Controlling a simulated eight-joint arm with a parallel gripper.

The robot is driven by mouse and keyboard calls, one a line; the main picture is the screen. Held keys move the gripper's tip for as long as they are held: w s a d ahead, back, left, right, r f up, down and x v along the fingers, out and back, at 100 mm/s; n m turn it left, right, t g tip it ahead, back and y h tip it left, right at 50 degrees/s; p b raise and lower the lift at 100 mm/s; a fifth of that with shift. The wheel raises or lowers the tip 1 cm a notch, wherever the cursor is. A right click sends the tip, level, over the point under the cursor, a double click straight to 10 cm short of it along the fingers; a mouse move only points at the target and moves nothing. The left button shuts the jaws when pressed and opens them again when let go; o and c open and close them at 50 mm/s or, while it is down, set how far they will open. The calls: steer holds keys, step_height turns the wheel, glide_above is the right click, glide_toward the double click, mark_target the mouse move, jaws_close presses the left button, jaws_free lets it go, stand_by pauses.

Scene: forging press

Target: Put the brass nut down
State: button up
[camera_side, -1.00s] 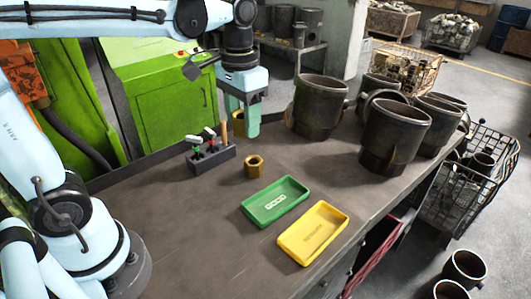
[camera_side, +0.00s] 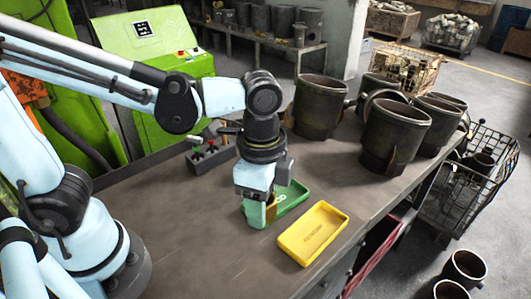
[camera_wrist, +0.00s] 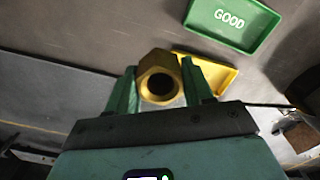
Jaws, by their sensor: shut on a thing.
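The brass nut (camera_wrist: 160,78) is a hexagonal ring with a dark hole, held between the green fingers of my gripper (camera_wrist: 160,66) in the wrist view. In the side view my gripper (camera_side: 264,212) points down with the brass nut (camera_side: 271,207) between its fingers, partly hidden by the near finger. It overlaps the left part of the green tray (camera_side: 293,196). The tray is marked GOOD in the wrist view (camera_wrist: 232,20). The yellow tray (camera_side: 313,233) lies to the right and nearer the camera; in the wrist view it (camera_wrist: 215,75) shows behind the nut. The nut's height is unclear.
A small tool rack (camera_side: 210,155) stands behind my gripper. Large dark cylindrical parts (camera_side: 395,133) crowd the right rear of the bench. The bench (camera_side: 180,225) is bare to the left of my gripper. A wire basket (camera_side: 475,185) stands beyond its right edge.

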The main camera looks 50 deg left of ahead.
steer(key=w+a+f, duration=0.6)
steer(key=a, duration=0.1)
steer(key=shift+w, duration=0.35)
steer(key=shift+f, duration=1.9)
steer(key=shift+f, duration=0.15)
steer(key=o, duration=1.1)
steer(key=shift+o, duration=0.2)
step_height(320, 180, up, 12)
steer(key=s+a+r+n+t, duration=0.1)
steer(key=s+a+n+t, duration=0.2)
steer(key=a+n+t, duration=0.4)
steer(key=n, duration=0.5)
steer(key=shift+s, duration=0.35)
